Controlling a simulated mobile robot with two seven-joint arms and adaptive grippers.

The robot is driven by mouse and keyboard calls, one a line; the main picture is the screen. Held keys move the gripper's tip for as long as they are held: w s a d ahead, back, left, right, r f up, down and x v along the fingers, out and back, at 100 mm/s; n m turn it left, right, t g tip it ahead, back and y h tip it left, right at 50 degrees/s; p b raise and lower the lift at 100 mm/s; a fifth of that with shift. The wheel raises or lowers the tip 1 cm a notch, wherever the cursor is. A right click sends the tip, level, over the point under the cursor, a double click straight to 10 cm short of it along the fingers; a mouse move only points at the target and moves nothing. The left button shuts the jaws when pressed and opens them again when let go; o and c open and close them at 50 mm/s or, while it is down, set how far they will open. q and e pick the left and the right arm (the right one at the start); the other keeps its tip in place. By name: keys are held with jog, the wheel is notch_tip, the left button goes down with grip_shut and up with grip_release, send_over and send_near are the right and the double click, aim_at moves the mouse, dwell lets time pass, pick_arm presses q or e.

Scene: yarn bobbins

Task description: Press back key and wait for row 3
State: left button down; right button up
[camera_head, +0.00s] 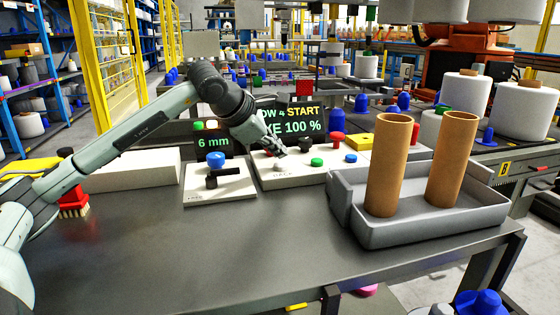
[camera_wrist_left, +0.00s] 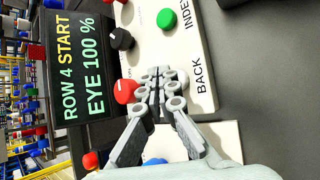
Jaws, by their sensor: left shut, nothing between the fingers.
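The key box (camera_head: 300,178) stands on the table. The word BACK is on its front edge, and a pale grey key (camera_head: 279,167) sits just above it in the head view. My left gripper (camera_head: 282,152) is shut and empty, with its fingertips over the box close to that key.
A green button (camera_head: 317,161), black knob (camera_head: 305,143), blue button (camera_head: 351,158) and red knob (camera_head: 337,137) are on the box. A second box (camera_head: 220,193) stands left. A grey tray (camera_head: 420,230) with two brown tubes (camera_head: 388,165) stands right. The front table is clear.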

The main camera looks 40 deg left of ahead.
aim_at(278, 165)
pick_arm(q)
jog(key=shift+r+p, duration=2)
jog(key=shift+r, duration=0.45)
dwell(2.5)
